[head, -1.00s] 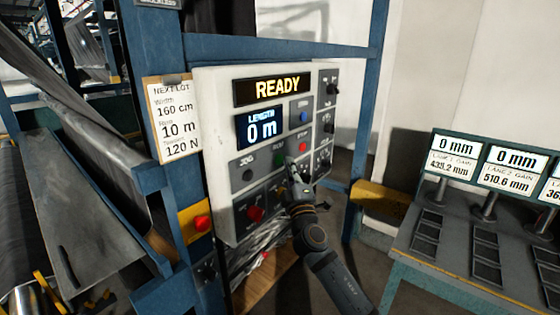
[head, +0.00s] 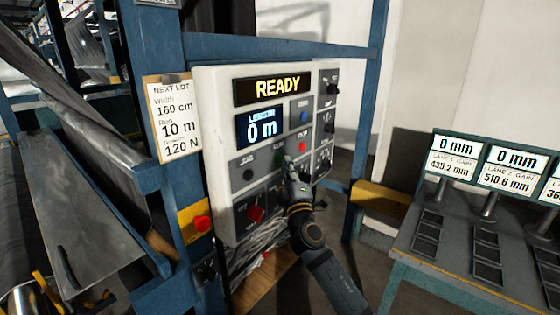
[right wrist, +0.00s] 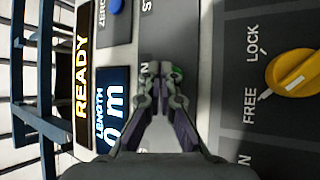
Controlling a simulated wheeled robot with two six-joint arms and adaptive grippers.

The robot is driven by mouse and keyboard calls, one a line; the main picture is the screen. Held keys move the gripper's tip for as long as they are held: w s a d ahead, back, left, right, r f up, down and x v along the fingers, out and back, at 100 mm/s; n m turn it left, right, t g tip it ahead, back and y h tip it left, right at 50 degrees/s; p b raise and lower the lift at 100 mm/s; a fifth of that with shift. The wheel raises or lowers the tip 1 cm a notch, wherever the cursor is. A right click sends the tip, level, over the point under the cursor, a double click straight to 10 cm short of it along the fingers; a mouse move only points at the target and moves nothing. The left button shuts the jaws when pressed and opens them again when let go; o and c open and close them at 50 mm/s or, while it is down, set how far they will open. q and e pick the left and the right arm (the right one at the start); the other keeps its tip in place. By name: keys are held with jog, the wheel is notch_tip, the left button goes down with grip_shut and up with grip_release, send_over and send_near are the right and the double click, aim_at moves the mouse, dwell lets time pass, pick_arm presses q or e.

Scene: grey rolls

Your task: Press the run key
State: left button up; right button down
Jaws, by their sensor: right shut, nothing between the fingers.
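The light grey control panel (head: 214,150) stands upright on the blue frame. Its sign (head: 278,89) reads READY and its length display (head: 262,129) reads 0 m. The green run key (head: 279,160) is on the lower key row, between the black jog key (head: 248,175) and the red stop key (head: 302,147). My right gripper (head: 288,162) is shut and empty, its tips just right of the green key. In the right wrist view the fingertips (right wrist: 160,69) partly cover the green key (right wrist: 178,72). I cannot tell whether they touch it. My left gripper is out of view.
A blue zero key (head: 304,117) sits above the stop key. A lot card (head: 174,118) hangs left. A bench with lane displays (head: 457,147) stands right.

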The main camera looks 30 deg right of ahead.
jog(key=shift+w+a, duration=0.15)
jog(key=shift+w, duration=0.2)
dwell(0.6)
jog(key=shift+s, duration=0.1)
jog(key=shift+s+d, duration=0.3)
jog(key=shift+s, duration=0.4)
jog(key=s, duration=0.1)
jog(key=s+d+b, duration=0.1)
jog(key=s, duration=0.1)
jog(key=s+d+b, duration=0.1)
jog(key=shift+s, duration=0.25)
jog(key=shift+f, duration=0.1)
dwell(0.7)
